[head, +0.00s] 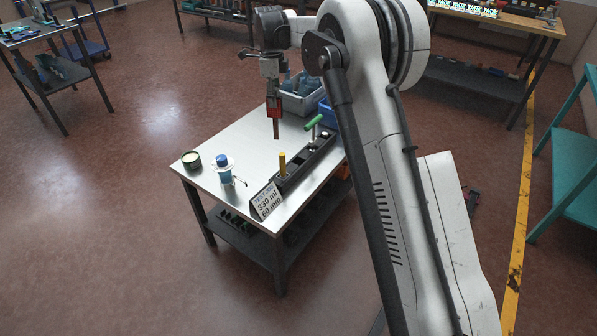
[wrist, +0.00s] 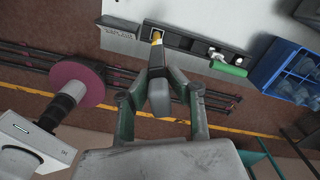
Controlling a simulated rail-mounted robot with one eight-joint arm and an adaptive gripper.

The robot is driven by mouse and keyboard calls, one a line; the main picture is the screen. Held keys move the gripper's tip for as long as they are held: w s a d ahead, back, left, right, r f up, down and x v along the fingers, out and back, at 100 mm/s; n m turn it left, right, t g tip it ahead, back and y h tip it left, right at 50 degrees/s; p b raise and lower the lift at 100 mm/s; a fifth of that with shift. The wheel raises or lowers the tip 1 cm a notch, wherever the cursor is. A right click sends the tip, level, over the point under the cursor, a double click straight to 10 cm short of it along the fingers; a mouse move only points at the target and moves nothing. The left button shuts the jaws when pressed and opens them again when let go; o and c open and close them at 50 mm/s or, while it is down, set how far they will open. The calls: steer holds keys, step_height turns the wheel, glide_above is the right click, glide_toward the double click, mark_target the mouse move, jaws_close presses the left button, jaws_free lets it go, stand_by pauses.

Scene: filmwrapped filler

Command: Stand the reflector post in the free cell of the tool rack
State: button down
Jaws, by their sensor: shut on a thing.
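The reflector post (head: 276,129) hangs upright below my gripper (head: 273,101), with a red block at its upper part and a narrow reddish-brown lower part. My gripper is shut on it, above the steel table. In the wrist view the held post (wrist: 158,97) looks dark grey between the fingers. The tool rack (head: 302,166) is a long dark block on the table, below the post and apart from it. A yellow-topped tool (head: 282,163) stands in its near end, and a green-handled tool (head: 313,121) at its far end. Dark openings show between them; their insides are unclear.
A printed sign (head: 266,205) stands at the rack's near end. A blue-capped bottle (head: 223,169) and a round tin (head: 191,160) stand left. A grey bin (head: 300,99) and a blue bin (head: 327,113) stand behind. The table's left middle (head: 232,137) is clear.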

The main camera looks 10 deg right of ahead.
steer(key=w+a+f+m, duration=0.2)
steer(key=w+f+m, duration=0.25)
steer(key=f, duration=0.45)
steer(key=d+f+b, duration=0.1)
steer(key=d+f, duration=1)
steer(key=shift+w, duration=0.3)
steer(key=shift+f+m, duration=0.15)
steer(key=shift+m, duration=0.1)
steer(key=shift+f+b, duration=0.15)
steer(key=shift+b, duration=0.15)
steer(key=c, duration=1.7)
jaws_free()
steer(key=shift+o, duration=0.2)
